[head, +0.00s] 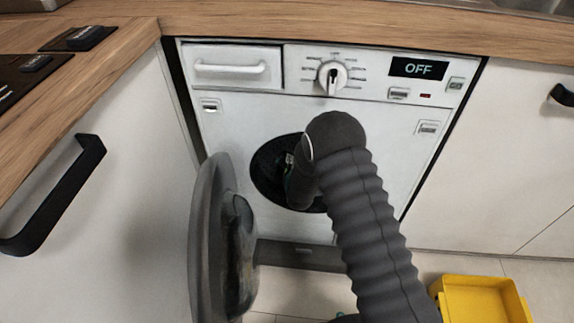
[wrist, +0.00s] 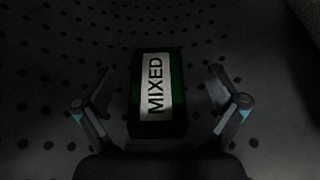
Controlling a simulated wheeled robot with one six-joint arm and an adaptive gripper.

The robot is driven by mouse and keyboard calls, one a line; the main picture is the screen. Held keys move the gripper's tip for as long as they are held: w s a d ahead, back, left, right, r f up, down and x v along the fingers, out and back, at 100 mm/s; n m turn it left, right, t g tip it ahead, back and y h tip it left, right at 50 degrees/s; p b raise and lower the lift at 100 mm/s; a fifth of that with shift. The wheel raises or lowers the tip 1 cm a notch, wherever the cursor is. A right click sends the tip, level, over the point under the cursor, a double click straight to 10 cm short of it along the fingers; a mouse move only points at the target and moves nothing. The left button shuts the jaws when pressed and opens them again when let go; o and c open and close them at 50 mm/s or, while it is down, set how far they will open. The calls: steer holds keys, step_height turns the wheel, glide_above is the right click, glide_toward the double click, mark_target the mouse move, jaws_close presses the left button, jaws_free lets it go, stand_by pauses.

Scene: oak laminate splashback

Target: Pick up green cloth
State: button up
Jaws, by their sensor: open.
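In the wrist view, a dark green block-like item (wrist: 158,120) with a pale label reading "MIXED" lies on the perforated drum wall (wrist: 45,75). I cannot tell whether it is the green cloth, and no other green thing shows there. My gripper (wrist: 159,78) is open, with one finger on each side of the green item. A gap shows between each finger and the item. In the head view, my arm reaches into the round opening (head: 268,176) of the washing machine (head: 390,165), and my gripper is mostly hidden in the dark there.
The washer door (head: 208,245) stands open to the left of the opening, close to my arm. A yellow crate (head: 482,300) is on the floor at lower right. Cabinets flank the machine under a wooden worktop (head: 380,30). A paler patch (wrist: 305,20) shows at the wrist view's upper right.

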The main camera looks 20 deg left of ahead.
mark_target(290, 158)
steer(key=shift+a+x, duration=0.25)
steer(key=shift+x, duration=1.75)
steer(key=shift+s+f, duration=0.1)
steer(key=shift+s, duration=0.1)
steer(key=c, duration=1.2)
